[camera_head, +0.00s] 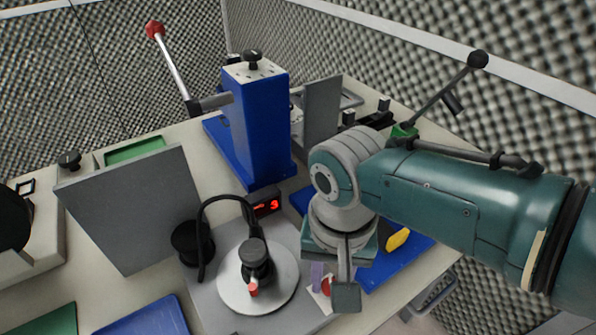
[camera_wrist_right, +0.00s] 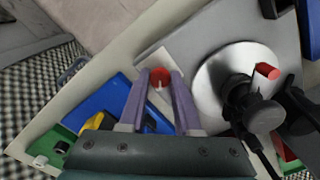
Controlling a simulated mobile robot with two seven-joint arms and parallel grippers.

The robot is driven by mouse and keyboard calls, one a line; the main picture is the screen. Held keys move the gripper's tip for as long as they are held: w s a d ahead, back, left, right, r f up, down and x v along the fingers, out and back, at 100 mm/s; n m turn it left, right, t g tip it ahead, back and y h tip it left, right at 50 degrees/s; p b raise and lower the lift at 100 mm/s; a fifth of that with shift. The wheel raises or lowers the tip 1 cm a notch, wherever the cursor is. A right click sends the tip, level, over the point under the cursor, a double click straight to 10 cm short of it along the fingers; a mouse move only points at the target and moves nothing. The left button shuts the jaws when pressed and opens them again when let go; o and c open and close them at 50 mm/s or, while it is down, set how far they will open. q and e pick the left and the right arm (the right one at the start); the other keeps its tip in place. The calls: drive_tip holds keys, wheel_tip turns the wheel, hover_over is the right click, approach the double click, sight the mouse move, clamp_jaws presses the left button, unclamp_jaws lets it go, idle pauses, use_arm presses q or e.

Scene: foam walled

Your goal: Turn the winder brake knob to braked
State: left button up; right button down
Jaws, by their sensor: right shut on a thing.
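The red winder brake knob (camera_wrist_right: 159,77) sits at the edge of the winder's grey base plate. It shows between the purple fingertips of my right gripper (camera_wrist_right: 158,82) in the right wrist view. The gripper is shut on it, with a finger at each side. In the head view the knob (camera_head: 326,285) is partly hidden by my right gripper (camera_head: 328,280). A pale mark shows on or beside the knob, but I cannot read its setting. The winder's round silver disc (camera_head: 232,297) lies to the left, with a black post and a red peg. My left gripper is not seen.
A red-digit display (camera_head: 267,205) stands behind the disc. A grey upright panel (camera_head: 128,212) is at left, and a blue press (camera_head: 258,125) with a red-tipped lever is behind. A blue tray (camera_head: 405,262) with a yellow item lies beside my right wrist.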

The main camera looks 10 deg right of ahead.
drive_tip(key=shift+m, duration=0.9)
drive_tip(key=c, duration=0.6)
unclamp_jaws()
wheel_tip(320, 180, up, 10)
drive_tip(key=p, duration=0.5)
drive_tip(key=shift+p, duration=0.4)
